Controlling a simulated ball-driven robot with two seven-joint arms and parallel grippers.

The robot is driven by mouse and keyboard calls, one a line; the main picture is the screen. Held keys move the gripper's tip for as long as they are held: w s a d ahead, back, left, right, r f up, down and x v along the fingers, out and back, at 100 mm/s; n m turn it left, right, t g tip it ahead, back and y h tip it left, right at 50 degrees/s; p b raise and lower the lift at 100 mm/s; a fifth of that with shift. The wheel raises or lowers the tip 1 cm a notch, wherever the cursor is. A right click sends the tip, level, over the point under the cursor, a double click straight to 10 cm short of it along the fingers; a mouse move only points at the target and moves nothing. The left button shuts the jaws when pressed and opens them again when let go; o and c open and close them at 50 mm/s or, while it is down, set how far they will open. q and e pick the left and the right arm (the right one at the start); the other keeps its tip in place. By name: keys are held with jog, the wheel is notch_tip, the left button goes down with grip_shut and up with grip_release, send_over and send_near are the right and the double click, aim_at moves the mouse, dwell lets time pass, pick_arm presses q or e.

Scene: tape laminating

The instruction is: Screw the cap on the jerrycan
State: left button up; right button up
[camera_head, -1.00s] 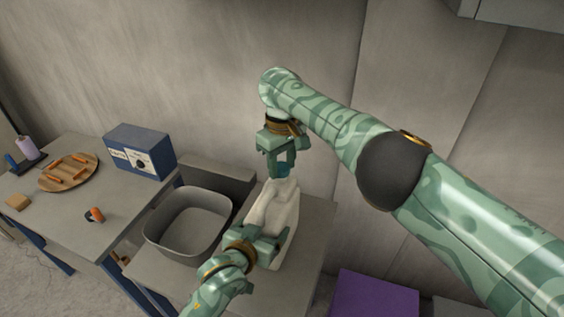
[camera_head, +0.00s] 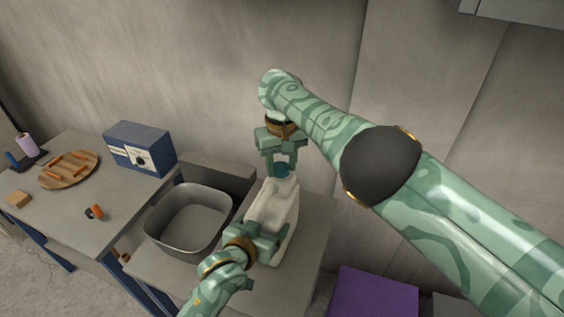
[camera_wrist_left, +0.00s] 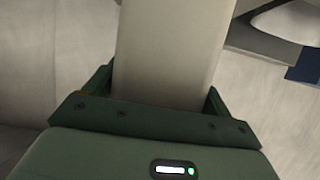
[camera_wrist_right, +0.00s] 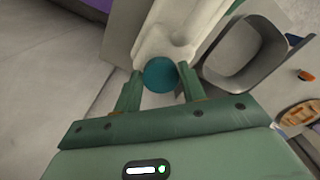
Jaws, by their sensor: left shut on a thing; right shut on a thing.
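The jerrycan (camera_head: 272,207) is off-white and stands upright on a grey table. It also shows in the right wrist view (camera_wrist_right: 181,28) and fills the middle of the left wrist view (camera_wrist_left: 172,50). My left gripper (camera_head: 266,243) is shut on the jerrycan's body near its lower front. My right gripper (camera_head: 282,167) points down above the jerrycan's top and is shut on the teal cap (camera_wrist_right: 160,74). The cap (camera_head: 282,170) is at the jerrycan's neck. The frames do not show whether its thread is engaged.
A grey basin (camera_head: 188,220) stands left of the jerrycan. Further left, a table holds a blue box (camera_head: 140,148), a round wooden tray (camera_head: 68,170) with orange pieces and a small orange part (camera_head: 94,211). A purple box (camera_head: 372,297) is at the lower right.

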jog(key=m, duration=0.4)
jog(key=shift+a, duration=0.15)
jog(key=shift+m, duration=1.1)
jog(key=o, duration=1.5)
jog(key=shift+n, duration=0.3)
